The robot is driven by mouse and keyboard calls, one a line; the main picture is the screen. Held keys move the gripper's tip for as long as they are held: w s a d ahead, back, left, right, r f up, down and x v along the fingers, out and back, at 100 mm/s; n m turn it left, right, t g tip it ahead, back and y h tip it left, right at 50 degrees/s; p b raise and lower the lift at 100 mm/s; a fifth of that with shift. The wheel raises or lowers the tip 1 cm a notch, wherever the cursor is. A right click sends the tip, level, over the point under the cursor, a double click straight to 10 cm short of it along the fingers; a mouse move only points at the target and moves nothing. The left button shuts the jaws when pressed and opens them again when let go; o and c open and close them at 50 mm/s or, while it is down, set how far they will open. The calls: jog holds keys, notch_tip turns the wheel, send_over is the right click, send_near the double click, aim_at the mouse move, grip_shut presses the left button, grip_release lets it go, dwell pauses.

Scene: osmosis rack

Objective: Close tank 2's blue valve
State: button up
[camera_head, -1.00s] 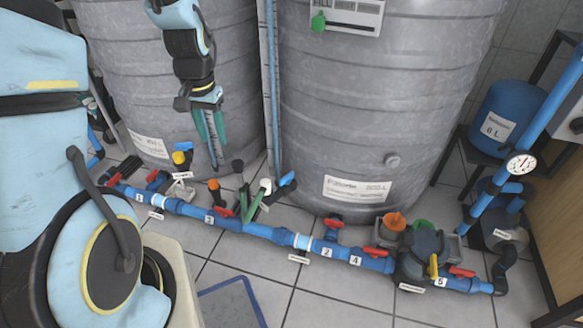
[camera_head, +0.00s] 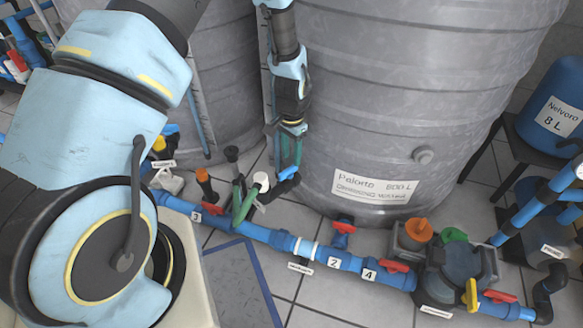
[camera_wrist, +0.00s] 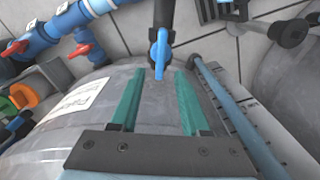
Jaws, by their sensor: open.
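A blue valve handle (camera_head: 287,174) sits low at the front left of the large grey tank (camera_head: 400,100), beside a white cap. In the wrist view the blue handle (camera_wrist: 160,54) lies in line with a dark pipe (camera_wrist: 163,14). My gripper (camera_head: 291,158) points down just above the handle in the head view, its teal fingers partly overlapping the tank edge. In the wrist view my gripper (camera_wrist: 160,72) is open and empty, with the handle just beyond and between its fingertips. No contact shows. I cannot read a tank number on the tank.
A blue floor pipe (camera_head: 260,233) with red valve handles (camera_head: 342,227) runs along the tanks' front. Green hoses (camera_head: 243,205) and a white cap (camera_head: 261,180) crowd the left of the blue handle. A pump (camera_head: 450,270) stands right. A second tank (camera_head: 215,70) is behind left.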

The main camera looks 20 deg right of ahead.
aim_at(291, 166)
notch_tip(291, 166, down, 5)
jog(key=shift+r+b, duration=0.1)
jog(key=shift+b, duration=0.5)
grip_shut()
